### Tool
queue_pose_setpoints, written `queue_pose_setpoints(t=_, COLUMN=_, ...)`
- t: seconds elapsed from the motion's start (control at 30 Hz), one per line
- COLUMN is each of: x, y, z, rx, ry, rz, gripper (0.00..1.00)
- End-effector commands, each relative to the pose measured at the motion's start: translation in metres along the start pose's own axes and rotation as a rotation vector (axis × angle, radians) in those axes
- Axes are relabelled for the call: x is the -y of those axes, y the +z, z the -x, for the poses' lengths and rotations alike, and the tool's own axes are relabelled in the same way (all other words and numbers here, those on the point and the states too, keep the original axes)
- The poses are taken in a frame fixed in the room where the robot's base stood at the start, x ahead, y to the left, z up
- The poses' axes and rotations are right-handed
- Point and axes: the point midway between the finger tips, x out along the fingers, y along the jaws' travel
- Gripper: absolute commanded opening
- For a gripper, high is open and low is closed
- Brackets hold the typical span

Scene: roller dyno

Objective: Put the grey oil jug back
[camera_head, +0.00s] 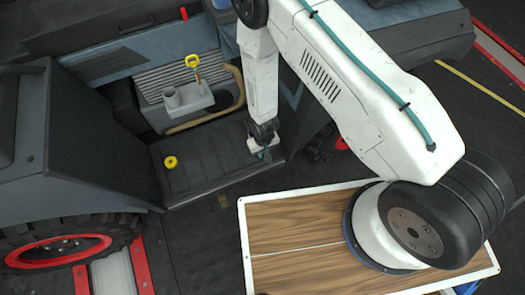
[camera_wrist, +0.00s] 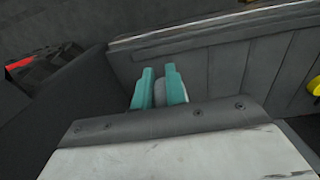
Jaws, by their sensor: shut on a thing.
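My gripper (camera_head: 263,153) is low over the right end of the dark ribbed panel of the vehicle in the head view. In the wrist view its teal fingers (camera_wrist: 159,86) are shut on a small light-grey part, which I take to be the grey oil jug (camera_wrist: 160,93). Only a sliver of it shows between the fingers; the rest is hidden by the fingers and the wrist. In the head view the held thing is too small and covered to make out clearly.
A grey block with an open neck (camera_head: 187,101) and a yellow-handled stick (camera_head: 193,62) stands behind the panel (camera_head: 210,160). A yellow ring-like cap (camera_head: 170,162) lies on the panel's left. A white-rimmed wooden tray (camera_head: 290,217) is in front, partly under my arm.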

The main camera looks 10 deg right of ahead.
Motion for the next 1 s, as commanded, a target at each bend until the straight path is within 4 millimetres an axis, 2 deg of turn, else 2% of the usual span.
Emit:
queue_pose_setpoints(t=0.27, x=-0.005, y=-0.018, z=-0.002, rx=-0.001, ry=0.000, rz=0.001, gripper=0.00)
queue_pose_setpoints(t=0.5, x=-0.004, y=-0.015, z=-0.035, rx=0.000, ry=0.000, rz=0.003, gripper=0.00)
queue_pose_setpoints(t=0.9, x=-0.004, y=-0.015, z=-0.040, rx=0.000, ry=0.000, rz=0.003, gripper=0.00)
queue_pose_setpoints(t=0.93, x=-0.004, y=-0.015, z=-0.041, rx=0.000, ry=0.000, rz=0.003, gripper=0.16)
queue_pose_setpoints(t=1.0, x=-0.004, y=-0.015, z=-0.040, rx=0.000, ry=0.000, rz=0.003, gripper=0.35)
